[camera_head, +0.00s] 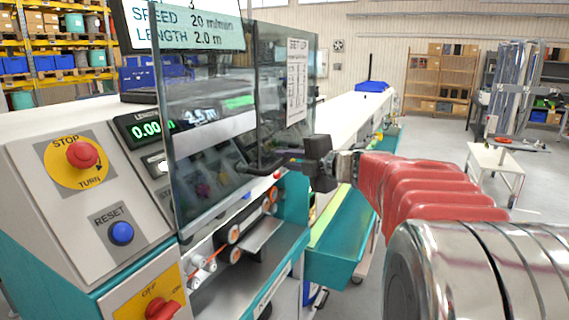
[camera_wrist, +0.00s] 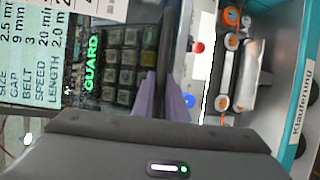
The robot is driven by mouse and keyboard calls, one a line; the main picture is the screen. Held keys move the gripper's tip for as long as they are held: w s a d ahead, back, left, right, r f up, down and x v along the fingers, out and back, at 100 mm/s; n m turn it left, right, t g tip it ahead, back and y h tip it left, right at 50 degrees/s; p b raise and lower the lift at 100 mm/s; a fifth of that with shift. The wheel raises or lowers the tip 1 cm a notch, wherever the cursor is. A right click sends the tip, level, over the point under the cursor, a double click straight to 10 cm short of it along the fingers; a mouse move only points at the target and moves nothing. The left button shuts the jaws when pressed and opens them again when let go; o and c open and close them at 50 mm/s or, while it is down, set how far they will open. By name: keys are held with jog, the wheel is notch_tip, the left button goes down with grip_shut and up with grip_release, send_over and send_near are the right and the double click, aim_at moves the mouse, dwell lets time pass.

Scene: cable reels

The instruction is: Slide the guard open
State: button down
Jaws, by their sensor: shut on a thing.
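The guard (camera_head: 215,70) is a clear, dark-tinted upright panel on the front of the cable machine. It stands in front of part of the controls, and a vertical edge shows near its middle. My gripper (camera_head: 275,165) reaches in from the right and is at the guard's lower part. Its jaws are shut on the guard's dark handle (camera_head: 248,169). In the wrist view my gripper's two purple fingers (camera_wrist: 164,95) close on a dark upright bar (camera_wrist: 171,35). The exact contact is partly hidden by the fingers.
A red stop button (camera_head: 83,155), a blue reset button (camera_head: 122,233) and a red rotary switch (camera_head: 162,308) are at the left. Orange-and-white rollers (camera_head: 234,234) sit below the guard. A teal trough (camera_head: 340,245) lies below my gripper. Open floor is at the right.

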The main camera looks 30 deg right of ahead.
jog(key=c, duration=1.8)
grip_release()
jog(key=shift+s, duration=0.15)
jog(key=shift+o, duration=0.2)
jog(key=v, duration=1.3)
jog(key=shift+s, duration=0.4)
jog(key=shift+r, duration=0.1)
